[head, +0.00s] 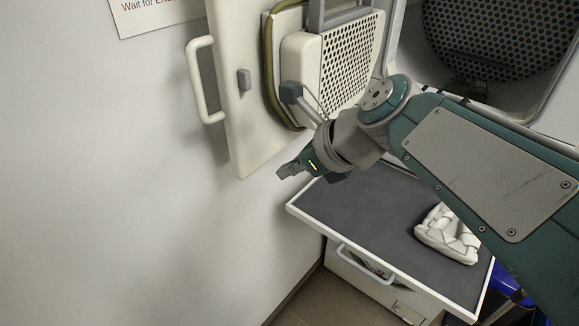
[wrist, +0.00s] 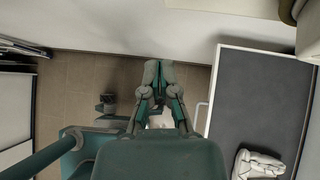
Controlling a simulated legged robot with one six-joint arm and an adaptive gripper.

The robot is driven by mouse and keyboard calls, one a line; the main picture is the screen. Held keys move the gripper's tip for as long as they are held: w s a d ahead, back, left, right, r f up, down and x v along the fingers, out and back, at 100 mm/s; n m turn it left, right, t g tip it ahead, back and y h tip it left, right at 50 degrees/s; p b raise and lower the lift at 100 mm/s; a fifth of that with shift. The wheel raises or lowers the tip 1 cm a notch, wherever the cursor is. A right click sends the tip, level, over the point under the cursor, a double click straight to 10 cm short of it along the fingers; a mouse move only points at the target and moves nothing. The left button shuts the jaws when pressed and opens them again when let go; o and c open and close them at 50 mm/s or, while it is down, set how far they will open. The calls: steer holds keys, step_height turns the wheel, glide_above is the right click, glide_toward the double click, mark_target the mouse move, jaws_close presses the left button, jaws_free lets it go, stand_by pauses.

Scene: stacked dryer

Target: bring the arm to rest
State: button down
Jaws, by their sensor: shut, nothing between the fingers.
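My gripper (head: 291,169) is in front of the white wall, just below and beside the open dryer door, and apart from it. In the wrist view my gripper (wrist: 158,72) has its fingers together with nothing between them. My arm reaches in from the right of the head view. The open dryer door (head: 245,130) has a pale handle (head: 200,80) on its left edge and a perforated inner panel (head: 350,60). The dryer's drum (head: 495,40) shows at the upper right, partly behind my arm.
A dark-topped shelf (head: 360,205) with a white rim lies below my gripper. A folded white cloth (head: 447,235) rests on it; both also show in the wrist view. A drawer handle (head: 365,264) is under the shelf. The space left of my gripper is clear up to the wall (head: 100,180).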

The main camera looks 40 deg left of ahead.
steer(key=w+d+f+n+t+h, duration=0.15)
steer(key=d+n, duration=0.25)
steer(key=d, duration=0.7)
steer(key=w+d+f+n+t+h, duration=0.1)
steer(key=d+n+t+h, duration=0.2)
steer(key=d, duration=0.9)
steer(key=s+d+f+n+t+h, duration=0.1)
steer(key=s+d+f+n+h, duration=0.1)
steer(key=d+n, duration=0.3)
steer(key=s+d+f+n+t+h, duration=0.1)
steer(key=d+f+n, duration=0.4)
steer(key=d, duration=0.5)
steer(key=shift+s+d+h, duration=0.25)
steer(key=shift+s+h, duration=0.5)
steer(key=shift+s, duration=0.5)
